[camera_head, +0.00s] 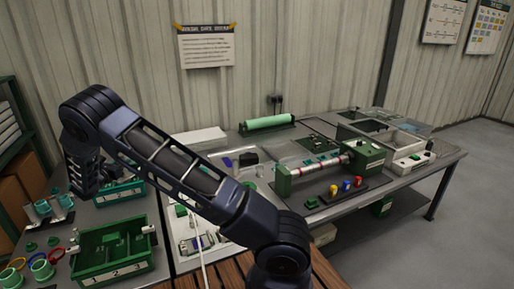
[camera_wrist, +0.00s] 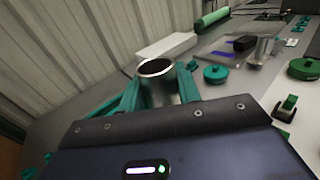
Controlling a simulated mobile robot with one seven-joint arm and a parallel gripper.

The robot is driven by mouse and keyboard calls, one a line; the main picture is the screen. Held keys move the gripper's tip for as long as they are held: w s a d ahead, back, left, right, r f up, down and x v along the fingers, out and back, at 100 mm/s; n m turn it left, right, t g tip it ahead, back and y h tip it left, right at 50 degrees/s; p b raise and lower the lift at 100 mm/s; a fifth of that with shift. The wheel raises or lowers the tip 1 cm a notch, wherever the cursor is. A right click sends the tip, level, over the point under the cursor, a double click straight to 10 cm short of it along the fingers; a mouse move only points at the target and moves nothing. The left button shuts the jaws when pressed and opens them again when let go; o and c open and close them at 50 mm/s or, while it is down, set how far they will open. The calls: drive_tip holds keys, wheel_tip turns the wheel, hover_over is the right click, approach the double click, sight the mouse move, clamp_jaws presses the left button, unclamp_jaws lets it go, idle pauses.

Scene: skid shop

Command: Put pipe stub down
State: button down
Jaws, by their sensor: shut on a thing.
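The pipe stub (camera_wrist: 157,72) is a short, shiny metal tube with an open, dark top. In the wrist view it stands upright between the teal fingers of my gripper (camera_wrist: 158,90), which is shut on it. The stub's lower end is hidden behind the gripper body, so I cannot tell whether it touches the bench. In the head view my arm bends down at the left over the bench, and the stub cannot be made out clearly there.
A white box (camera_wrist: 168,47) lies behind the stub. Another metal cylinder (camera_wrist: 264,50) and a green round part (camera_wrist: 215,74) stand to the right. A green machine (camera_head: 366,157) is farther right.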

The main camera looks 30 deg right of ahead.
drive_tip(key=w+d+r+m+g+h, duration=0.1)
drive_tip(key=d+m+g+h, duration=0.3)
drive_tip(key=d, duration=1.4)
drive_tip(key=w+d+r+m+g+h, duration=0.1)
drive_tip(key=d+m+g+h, duration=0.3)
drive_tip(key=d, duration=1.5)
wheel_tip(320, 180, down, 20)
drive_tip(key=g+y, duration=0.1)
drive_tip(key=shift+s+a+n, duration=0.15)
drive_tip(key=shift+s+n, duration=0.1)
drive_tip(key=shift+n, duration=0.15)
drive_tip(key=shift+f, duration=0.2)
drive_tip(key=c, duration=1)
unclamp_jaws()
